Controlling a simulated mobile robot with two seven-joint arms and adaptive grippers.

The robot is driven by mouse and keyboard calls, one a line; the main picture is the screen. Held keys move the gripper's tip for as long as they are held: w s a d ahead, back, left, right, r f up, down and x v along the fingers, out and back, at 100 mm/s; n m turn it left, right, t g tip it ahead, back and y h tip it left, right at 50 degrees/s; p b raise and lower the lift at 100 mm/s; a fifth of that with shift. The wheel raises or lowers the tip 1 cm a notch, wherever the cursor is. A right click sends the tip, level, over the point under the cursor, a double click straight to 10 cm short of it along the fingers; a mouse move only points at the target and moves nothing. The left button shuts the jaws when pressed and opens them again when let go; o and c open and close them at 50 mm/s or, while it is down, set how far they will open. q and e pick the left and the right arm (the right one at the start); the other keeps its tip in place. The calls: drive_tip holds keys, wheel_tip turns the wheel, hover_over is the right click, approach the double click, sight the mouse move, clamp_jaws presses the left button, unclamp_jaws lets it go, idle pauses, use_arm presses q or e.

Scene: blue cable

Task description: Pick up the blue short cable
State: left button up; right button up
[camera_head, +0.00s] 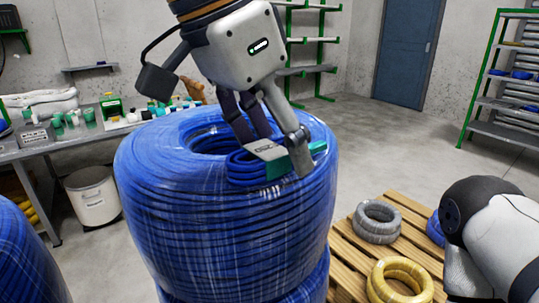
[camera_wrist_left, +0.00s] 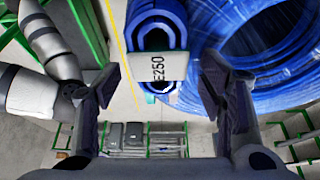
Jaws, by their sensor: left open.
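The blue short cable (camera_head: 243,168) is a small looped bundle with a pale tag, lying on top of a large wrapped blue coil (camera_head: 220,225) near its rim. In the left wrist view the short cable (camera_wrist_left: 157,14) shows its tag reading "E250", between the two fingers and beyond their tips. My left gripper (camera_head: 272,140) is open and comes down from above over the bundle; in the wrist view, the left gripper (camera_wrist_left: 160,85) has clear gaps on both sides of the tag. Its fingers hide part of the bundle in the head view. My right gripper is not visible.
A wooden pallet (camera_head: 345,255) at lower right carries a grey coil (camera_head: 377,221) and a yellow coil (camera_head: 400,282). A workbench (camera_head: 60,146) and a white bucket (camera_head: 93,196) stand at left. My right arm is at the right edge. Open floor lies behind the large coil.

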use_arm(q)
drive_tip(key=shift+f, duration=0.15)
drive_tip(key=shift+c, duration=0.3)
drive_tip(key=shift+f, duration=0.15)
drive_tip(key=c, duration=1.2)
drive_tip(key=shift+c, duration=0.2)
